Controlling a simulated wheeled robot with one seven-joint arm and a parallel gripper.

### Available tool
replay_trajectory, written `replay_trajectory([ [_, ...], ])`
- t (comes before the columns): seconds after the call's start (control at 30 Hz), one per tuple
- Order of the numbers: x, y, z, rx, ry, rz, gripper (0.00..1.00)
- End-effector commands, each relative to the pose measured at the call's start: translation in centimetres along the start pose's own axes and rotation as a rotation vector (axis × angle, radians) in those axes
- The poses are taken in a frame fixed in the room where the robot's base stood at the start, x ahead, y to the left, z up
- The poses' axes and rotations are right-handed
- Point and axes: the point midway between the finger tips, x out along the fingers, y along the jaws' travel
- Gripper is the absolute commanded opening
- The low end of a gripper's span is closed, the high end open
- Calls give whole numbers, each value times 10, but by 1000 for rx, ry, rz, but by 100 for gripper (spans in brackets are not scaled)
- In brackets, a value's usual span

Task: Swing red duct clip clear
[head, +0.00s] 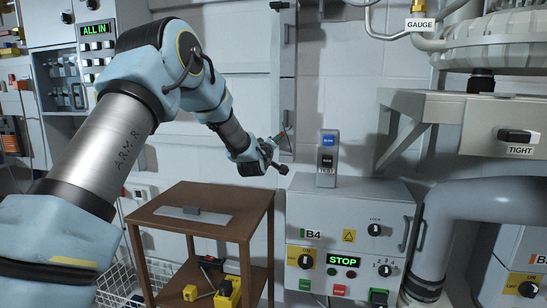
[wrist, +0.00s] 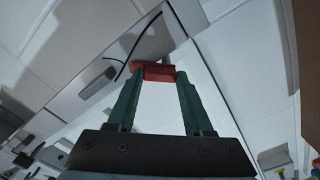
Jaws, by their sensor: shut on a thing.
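In the wrist view, the red duct clip (wrist: 158,72) is a short red block across the tips of my gripper (wrist: 154,78). The two green fingers are closed on its ends. Behind the clip, pale panels with a dark seam fill the background, and I cannot tell whether the clip touches them. In the head view, my gripper (head: 278,150) is beside the narrow vertical grey duct on the wall (head: 288,75), near its lower end.
A brown side table (head: 190,215) with a flat grey plate stands below the arm. A B4 control box (head: 345,235) with a button box (head: 327,160) on top is to the right. A thick grey pipe (head: 470,200) stands farther right. A dark cable (wrist: 135,50) curves near the clip.

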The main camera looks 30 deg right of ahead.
Motion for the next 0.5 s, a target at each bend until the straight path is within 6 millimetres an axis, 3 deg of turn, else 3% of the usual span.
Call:
replay_trajectory([
  [0.5, 0, -6, -1, -468, 1, 0, 0],
])
